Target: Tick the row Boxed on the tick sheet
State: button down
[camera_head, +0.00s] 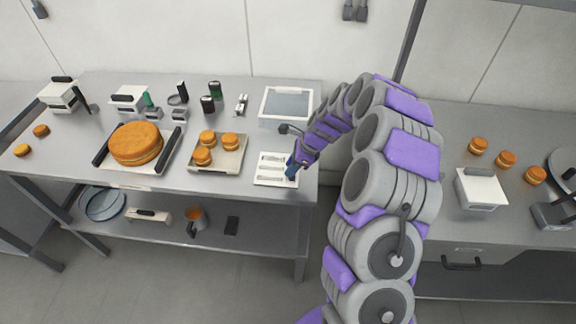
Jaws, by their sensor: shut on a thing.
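The tick sheet (268,168) is a white panel with several grey row marks, lying flat near the front right corner of the left table. The row labels are too small to read, so I cannot tell which row is Boxed. My gripper (293,168) is at the sheet's right edge, shut on a small dark blue thing (291,172) that looks like a pen or marker. Its lower end is over or touching the right part of the sheet; I cannot tell which. My gripper and arm hide part of the sheet's right side.
A tray (231,164) with several small cakes stands left of the sheet, beside a large round cake (136,144) on a board. A clear-topped box (287,105) stands behind the sheet. A right counter (450,150) holds a white box (481,189) and small cakes.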

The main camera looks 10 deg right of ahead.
jog(key=shift+d, duration=0.4)
jog(key=shift+a, duration=1)
jog(key=shift+d, duration=0.85)
jog(key=shift+a+p, duration=0.35)
jog(key=shift+a, duration=0.3)
jog(key=shift+d, duration=0.4)
jog(key=shift+a+f, duration=0.1)
jog(key=shift+a, duration=0.05)
jog(key=shift+p, duration=0.35)
